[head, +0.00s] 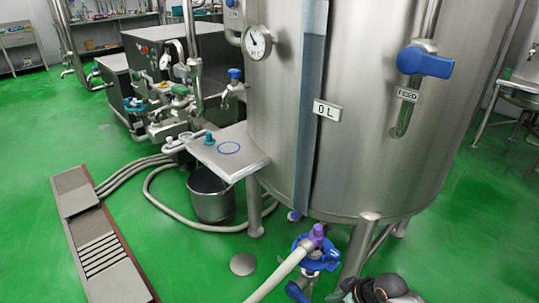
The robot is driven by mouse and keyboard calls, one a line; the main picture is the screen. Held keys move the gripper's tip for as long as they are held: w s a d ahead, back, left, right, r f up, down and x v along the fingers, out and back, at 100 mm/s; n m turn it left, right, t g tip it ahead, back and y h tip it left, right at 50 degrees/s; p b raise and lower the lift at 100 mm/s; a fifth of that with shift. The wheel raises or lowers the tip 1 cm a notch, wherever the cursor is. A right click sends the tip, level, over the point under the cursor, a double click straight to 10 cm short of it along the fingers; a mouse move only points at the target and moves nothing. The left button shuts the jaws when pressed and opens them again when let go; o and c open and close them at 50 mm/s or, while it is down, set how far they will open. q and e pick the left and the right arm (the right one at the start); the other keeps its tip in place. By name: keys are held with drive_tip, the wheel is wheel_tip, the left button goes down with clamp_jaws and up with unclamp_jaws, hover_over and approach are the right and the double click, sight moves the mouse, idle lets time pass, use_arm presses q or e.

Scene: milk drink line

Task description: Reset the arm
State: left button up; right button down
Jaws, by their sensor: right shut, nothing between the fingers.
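My right gripper (352,290) shows only in part at the bottom edge, right of centre. It is shut and empty, and much of it is cut off by the frame. It is below the tank's front leg and right of the blue valve with a purple fitting (317,236). I cannot tell how far apart they are. My left gripper is not in view.
A large steel tank (270,130) on legs fills the centre and right, with a blue-handled feed valve (425,62) and a gauge (257,42). A small shelf (228,150), steel bucket (211,200), hoses and a floor grate (95,240) are left. Green floor lies open between them.

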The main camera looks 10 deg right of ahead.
drive_tip(key=s+a+r+m, duration=0.1)
drive_tip(key=s+a+r, duration=0.15)
drive_tip(key=s, duration=0.35)
drive_tip(key=s+a+r, duration=0.1)
drive_tip(key=s+a, duration=0.3)
drive_tip(key=s, duration=0.2)
drive_tip(key=s+d+r+m+g+h, duration=0.1)
drive_tip(key=s+d+r+m+h, duration=0.4)
drive_tip(key=s, duration=0.5)
use_arm(q)
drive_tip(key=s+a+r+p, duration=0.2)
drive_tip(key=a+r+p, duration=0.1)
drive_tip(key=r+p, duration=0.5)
drive_tip(key=p, duration=0.3)
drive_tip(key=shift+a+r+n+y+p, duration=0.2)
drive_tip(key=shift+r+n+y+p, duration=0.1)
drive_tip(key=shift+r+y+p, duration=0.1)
use_arm(e)
drive_tip(key=w+a+t+y, duration=0.1)
drive_tip(key=w+a+r+t+y, duration=0.1)
drive_tip(key=t, duration=0.1)
drive_tip(key=w+a+t+y, duration=0.1)
drive_tip(key=w+t, duration=0.1)
drive_tip(key=shift+a+r, duration=0.15)
